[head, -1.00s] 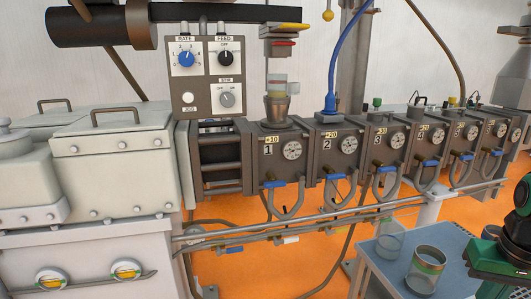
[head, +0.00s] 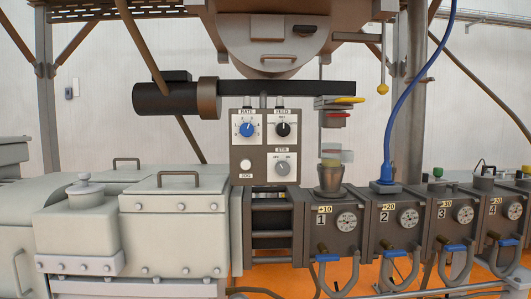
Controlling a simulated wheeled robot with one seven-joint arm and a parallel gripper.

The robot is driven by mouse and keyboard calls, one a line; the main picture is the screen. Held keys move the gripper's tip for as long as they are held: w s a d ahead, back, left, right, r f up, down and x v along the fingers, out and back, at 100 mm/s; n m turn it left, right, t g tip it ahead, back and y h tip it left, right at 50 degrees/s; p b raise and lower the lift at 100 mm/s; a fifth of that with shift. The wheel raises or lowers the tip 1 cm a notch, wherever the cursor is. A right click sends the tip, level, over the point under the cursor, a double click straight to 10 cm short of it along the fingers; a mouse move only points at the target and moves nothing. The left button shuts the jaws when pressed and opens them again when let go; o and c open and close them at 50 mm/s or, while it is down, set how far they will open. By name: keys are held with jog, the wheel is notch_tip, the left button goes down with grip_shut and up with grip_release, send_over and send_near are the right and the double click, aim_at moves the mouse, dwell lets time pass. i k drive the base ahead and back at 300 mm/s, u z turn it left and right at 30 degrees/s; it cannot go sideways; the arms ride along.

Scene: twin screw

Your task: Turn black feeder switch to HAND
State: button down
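The control panel (head: 264,168) is a grey-brown box with white plates, standing behind the twin-screw barrel near the middle of the head view. The black feeder switch (head: 283,130) is a round knob on the upper right plate, labelled FEED. Its pointer looks roughly upward, but the small position marks are too small to read surely. A blue RATE knob (head: 247,130) sits to its left. A grey knob (head: 282,168) sits below it, and a white JOG button (head: 246,165) is at lower left. My gripper is not in view.
A horizontal black feeder tube with a motor (head: 166,99) runs just above the panel. A glass sight tube above a funnel (head: 330,176) stands right of the panel. A blue hose (head: 398,110) hangs further right. A white housing (head: 172,206) lies in front at left.

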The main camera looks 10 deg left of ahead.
aim_at(283, 128)
jog(key=k, duration=1.25)
jog(key=u, duration=0.25)
jog(key=i, duration=0.5)
jog(key=u, duration=0.55)
jog(key=i, duration=0.8)
jog(key=u, duration=0.1)
